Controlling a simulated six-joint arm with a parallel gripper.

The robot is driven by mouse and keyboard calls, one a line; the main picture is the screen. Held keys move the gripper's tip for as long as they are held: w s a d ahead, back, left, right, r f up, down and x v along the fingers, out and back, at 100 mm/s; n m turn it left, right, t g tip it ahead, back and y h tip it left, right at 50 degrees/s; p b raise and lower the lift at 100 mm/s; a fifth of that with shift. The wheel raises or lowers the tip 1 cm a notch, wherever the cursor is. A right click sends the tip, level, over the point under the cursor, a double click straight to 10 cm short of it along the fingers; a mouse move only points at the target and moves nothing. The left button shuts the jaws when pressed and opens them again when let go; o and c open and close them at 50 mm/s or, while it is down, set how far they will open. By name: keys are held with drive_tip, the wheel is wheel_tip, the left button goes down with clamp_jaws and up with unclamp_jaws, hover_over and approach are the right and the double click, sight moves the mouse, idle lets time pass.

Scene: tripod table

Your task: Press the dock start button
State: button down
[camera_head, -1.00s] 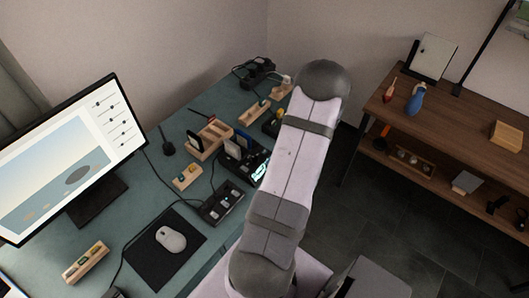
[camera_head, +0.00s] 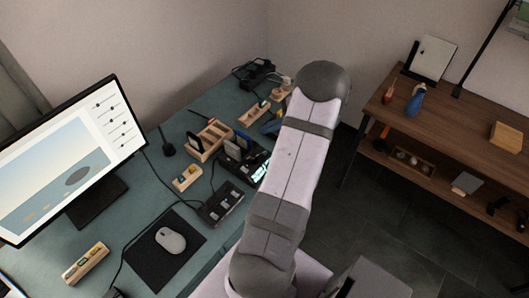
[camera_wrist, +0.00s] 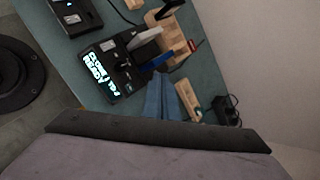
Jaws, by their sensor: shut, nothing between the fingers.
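The black dock (camera_head: 240,158) stands on the desk, partly behind my arm in the head view. It also shows in the wrist view (camera_wrist: 122,82), with a lit cyan display (camera_wrist: 100,75) at its near end. A white drive (camera_wrist: 146,38) and a blue drive (camera_wrist: 156,60) stand in or beside it. Small dark details show on its top; I cannot tell which is the start button. My gripper (camera_wrist: 163,92), with bluish fingers, is shut and empty beside the dock. Its height above the desk is unclear. A bluish part of it shows past my arm in the head view (camera_head: 271,127).
Another black box with slots (camera_head: 222,204) lies in front of the dock. Wooden holders (camera_head: 210,138) and a power strip (camera_wrist: 228,110) stand close by. A monitor (camera_head: 70,165), mouse (camera_head: 171,239) and mat (camera_head: 150,262) fill the left side.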

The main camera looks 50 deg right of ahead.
wheel_tip(320, 180, down, 7)
drive_tip(key=b, duration=0.4)
drive_tip(key=shift+f+b, duration=0.15)
drive_tip(key=shift+b, duration=0.15)
drive_tip(key=shift+f+b, duration=0.7)
drive_tip(key=shift+f, duration=0.05)
drive_tip(key=shift+f, duration=0.1)
idle(1.3)
drive_tip(key=shift+f+b, duration=0.35)
drive_tip(key=shift+b, duration=0.1)
drive_tip(key=shift+f+b, duration=0.35)
drive_tip(key=shift+b, duration=0.05)
idle(0.6)
drive_tip(key=shift+r, duration=0.2)
drive_tip(key=shift+r+p, duration=0.5)
drive_tip(key=shift+r, duration=0.1)
drive_tip(key=shift+r, duration=0.1)
drive_tip(key=shift+r+p, duration=1.65)
drive_tip(key=shift+r, duration=0.75)
